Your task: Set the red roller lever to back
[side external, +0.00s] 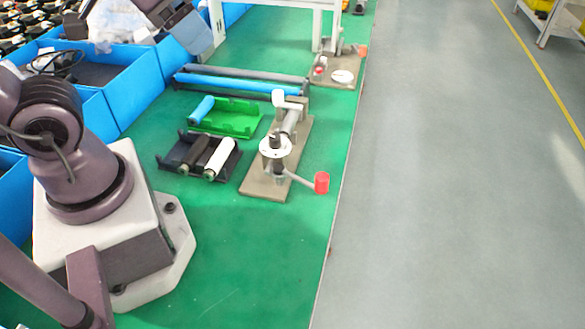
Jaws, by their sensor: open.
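The red roller lever (321,182) is a thin silver arm with a red cylindrical end. It reaches toward the lower right from a fixture with a round white disc (274,147) on a brown baseplate (258,186). Its red end hangs out past the plate's right edge, over the green mat. Nothing touches the lever. Parts of my arm show at the left and along the top edge, well away from the lever. I cannot make out my gripper's fingers in this view.
A black tray (172,160) with a dark and a white roller and a green tray (238,121) with a blue roller lie left of the fixture. A similar fixture (340,76) stands farther back. Blue bins (125,95) line the left. The mat in front is clear.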

